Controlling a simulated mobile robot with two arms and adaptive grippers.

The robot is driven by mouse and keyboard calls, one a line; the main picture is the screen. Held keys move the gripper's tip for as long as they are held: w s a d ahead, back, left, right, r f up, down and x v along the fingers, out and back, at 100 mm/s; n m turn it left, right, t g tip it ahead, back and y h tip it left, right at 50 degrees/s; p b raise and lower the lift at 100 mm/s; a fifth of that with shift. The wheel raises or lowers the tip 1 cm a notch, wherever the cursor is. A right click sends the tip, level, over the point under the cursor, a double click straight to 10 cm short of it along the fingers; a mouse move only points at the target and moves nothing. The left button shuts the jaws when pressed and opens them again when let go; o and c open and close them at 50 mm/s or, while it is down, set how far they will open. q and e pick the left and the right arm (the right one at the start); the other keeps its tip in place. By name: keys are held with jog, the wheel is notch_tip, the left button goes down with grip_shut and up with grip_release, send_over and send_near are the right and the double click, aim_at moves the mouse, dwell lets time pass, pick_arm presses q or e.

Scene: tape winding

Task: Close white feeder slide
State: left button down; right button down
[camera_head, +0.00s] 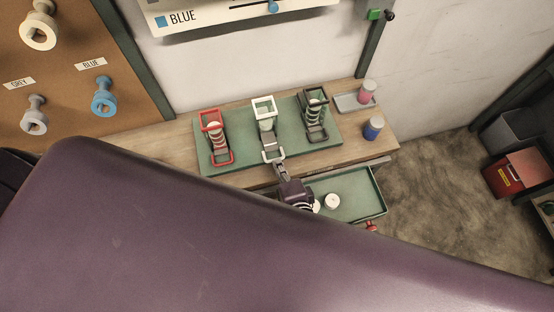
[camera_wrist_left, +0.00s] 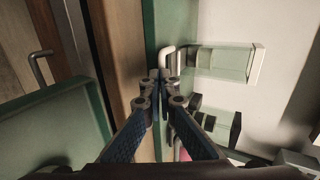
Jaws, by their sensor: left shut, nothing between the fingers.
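The white feeder (camera_head: 264,104) stands in the middle of the green mat, between a red feeder (camera_head: 211,122) and a dark feeder (camera_head: 315,100). Its slide, with a white loop handle (camera_head: 273,156), sticks out toward the front edge of the mat. My left gripper (camera_head: 281,166) is shut and empty, its fingertips close to this handle. In the left wrist view, the shut fingertips (camera_wrist_left: 160,76) are right by the white handle (camera_wrist_left: 164,53), with the white feeder (camera_wrist_left: 254,64) beyond; contact cannot be told. My right gripper is not in view.
An open green drawer (camera_head: 360,190) holding white rolls juts out below the wooden bench (camera_head: 375,140). My purple arm hides much of the foreground.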

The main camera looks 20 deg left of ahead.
aim_at(273, 150)
pick_arm(q)
jog(key=shift+s+d+r, duration=0.1)
jog(key=shift+s, duration=0.05)
jog(key=w+a, duration=0.2)
jog(key=w, duration=0.1)
jog(key=shift+w, duration=0.1)
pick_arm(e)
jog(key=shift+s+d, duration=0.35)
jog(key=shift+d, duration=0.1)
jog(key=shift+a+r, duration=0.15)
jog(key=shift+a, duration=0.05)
